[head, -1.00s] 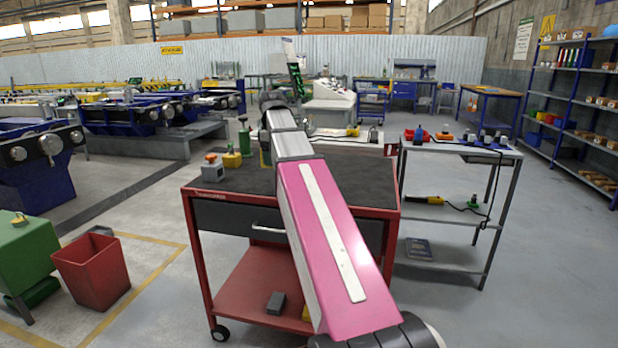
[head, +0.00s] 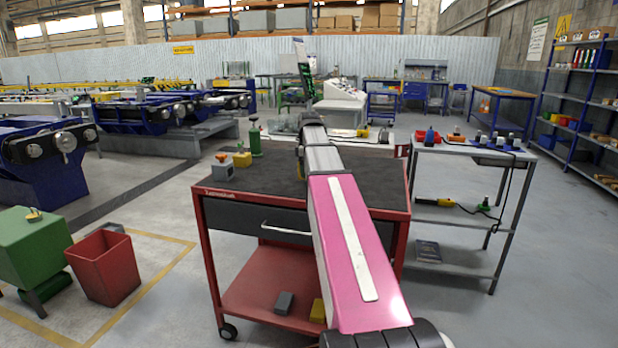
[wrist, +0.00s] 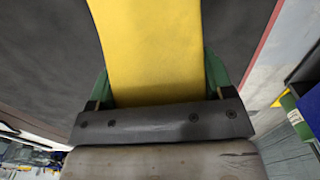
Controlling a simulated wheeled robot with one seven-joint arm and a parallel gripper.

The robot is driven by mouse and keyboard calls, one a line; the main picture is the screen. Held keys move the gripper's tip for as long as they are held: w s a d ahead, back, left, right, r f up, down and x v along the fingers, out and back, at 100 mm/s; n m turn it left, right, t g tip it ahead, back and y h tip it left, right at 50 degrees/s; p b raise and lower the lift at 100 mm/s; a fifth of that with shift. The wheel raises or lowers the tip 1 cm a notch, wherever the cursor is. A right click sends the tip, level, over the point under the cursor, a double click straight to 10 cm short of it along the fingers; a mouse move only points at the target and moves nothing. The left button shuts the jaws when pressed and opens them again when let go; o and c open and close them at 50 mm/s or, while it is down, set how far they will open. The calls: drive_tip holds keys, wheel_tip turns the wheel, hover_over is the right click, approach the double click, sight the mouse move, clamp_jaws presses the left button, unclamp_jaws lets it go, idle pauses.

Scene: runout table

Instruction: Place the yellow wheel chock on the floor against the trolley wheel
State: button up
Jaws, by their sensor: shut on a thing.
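My gripper (wrist: 157,82) has green fingers, shut on a yellow block (wrist: 152,45) that looks like the wheel chock. In the head view my arm hides most of my gripper and the block; a thin yellow edge (head: 300,161) shows beside the arm, above the trolley top. The red trolley (head: 206,262) has a dark top mat and a lower shelf. Its front left wheel (head: 228,330) rests on the floor. The other wheels are hidden or out of frame.
A red bin (head: 104,270) stands left; floor between is clear.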

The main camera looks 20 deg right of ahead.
drive_tip(key=shift+f, duration=1.5)
drive_tip(key=shift+f, duration=0.15)
drive_tip(key=o, duration=1.1)
